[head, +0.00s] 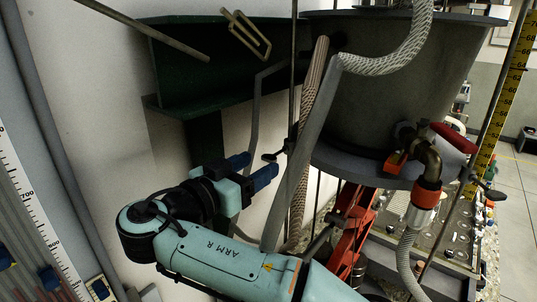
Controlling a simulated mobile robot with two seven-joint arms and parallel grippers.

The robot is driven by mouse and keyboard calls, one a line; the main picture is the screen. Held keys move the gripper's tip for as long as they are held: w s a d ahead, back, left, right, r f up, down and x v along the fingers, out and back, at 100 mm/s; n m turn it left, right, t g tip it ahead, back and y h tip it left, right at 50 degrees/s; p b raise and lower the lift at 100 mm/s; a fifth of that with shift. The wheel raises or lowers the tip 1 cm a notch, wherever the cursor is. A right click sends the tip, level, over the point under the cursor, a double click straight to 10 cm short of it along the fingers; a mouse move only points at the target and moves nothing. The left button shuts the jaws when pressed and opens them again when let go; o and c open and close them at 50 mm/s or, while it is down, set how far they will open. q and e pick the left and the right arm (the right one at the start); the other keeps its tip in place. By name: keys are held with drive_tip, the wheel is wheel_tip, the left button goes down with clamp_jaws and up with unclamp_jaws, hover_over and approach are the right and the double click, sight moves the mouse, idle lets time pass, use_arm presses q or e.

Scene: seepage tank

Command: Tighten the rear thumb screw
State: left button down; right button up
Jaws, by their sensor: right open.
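A small dark thumb screw (270,157) with a winged handle sits at the left of the tank's lower flange, beside a thin vertical rod. It looks like the rear one, though I cannot be sure. My right gripper (259,165) comes up from below with its two blue fingers apart and empty. The fingertips are close to this screw, which shows just beyond them; I cannot tell whether they touch it. Another dark thumb screw (490,190) is at the flange's right side. The grey tank (390,100) fills the upper right. My left gripper is out of view.
Grey hoses (333,100) and a braided hose (310,110) hang close to the right of my gripper. A green steel beam (205,75) is behind, above it. A red jack-like frame (355,225) and a valve with a red handle (450,136) are on the right.

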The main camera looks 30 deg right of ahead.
sight(266, 160)
drive_tip(key=shift+x, duration=2.4)
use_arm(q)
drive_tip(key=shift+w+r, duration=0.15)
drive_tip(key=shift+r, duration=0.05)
use_arm(e)
drive_tip(key=c, duration=1.1)
drive_tip(key=shift+o, duration=0.3)
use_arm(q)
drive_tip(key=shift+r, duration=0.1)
use_arm(e)
drive_tip(key=n+p, duration=0.2)
drive_tip(key=n, duration=0.3)
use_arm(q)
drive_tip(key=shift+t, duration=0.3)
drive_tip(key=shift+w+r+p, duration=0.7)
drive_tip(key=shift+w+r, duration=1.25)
use_arm(e)
drive_tip(key=shift+n, duration=2.4)
